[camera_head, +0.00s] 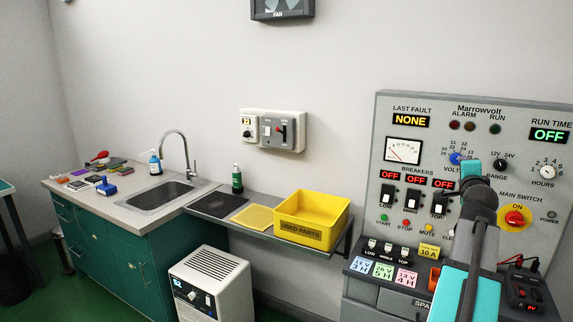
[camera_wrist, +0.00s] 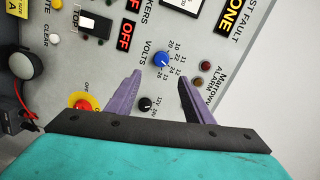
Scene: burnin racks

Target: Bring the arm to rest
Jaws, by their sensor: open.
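My gripper (camera_wrist: 160,80) is open and empty in the wrist view, its two purple fingers pointing at the front of the grey Marrowvolt panel (camera_head: 445,105). The blue volts knob (camera_wrist: 161,59) shows between and just beyond the fingertips; whether they touch the panel I cannot tell. The black 12V/24V knob (camera_wrist: 146,103) shows between the fingers. In the head view my teal and black arm reaches up in front of the panel at the right, with its end just below the volts knob (camera_head: 456,157). The fingers are hidden there.
The red and yellow main switch (camera_head: 515,217) is right of my arm. Breaker switches (camera_head: 411,200) are left of it; their displays read OFF. Coloured cards (camera_head: 384,270) lie on the ledge below. A yellow used-parts bin (camera_head: 313,215) stands on the shelf left of the panel.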

